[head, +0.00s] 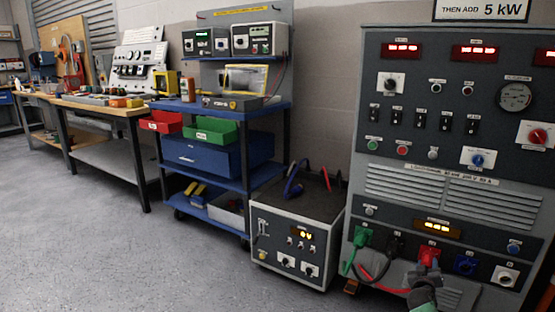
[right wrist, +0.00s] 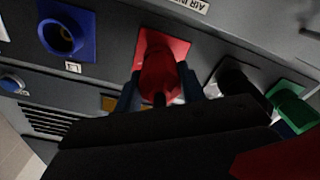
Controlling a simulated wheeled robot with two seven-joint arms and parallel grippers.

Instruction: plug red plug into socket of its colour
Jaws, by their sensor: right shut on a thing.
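The red plug (right wrist: 160,82) is held between the fingers of my right gripper (right wrist: 160,92) in the right wrist view. It lies right at the red socket (right wrist: 178,46) and covers its opening; how deep it sits I cannot tell. In the head view the red socket (head: 429,250) is low on the grey cabinet, and my right gripper (head: 426,276) is just in front of it. A red cable (head: 390,289) hangs to the left of it. My left gripper is not in view.
A green plug (head: 362,240) and a black plug (head: 394,245) are at sockets left of the red one. The blue socket (head: 466,264) and white socket (head: 505,276) to its right look empty. A wheeled unit (head: 292,240) stands left of the cabinet; open floor lies further left.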

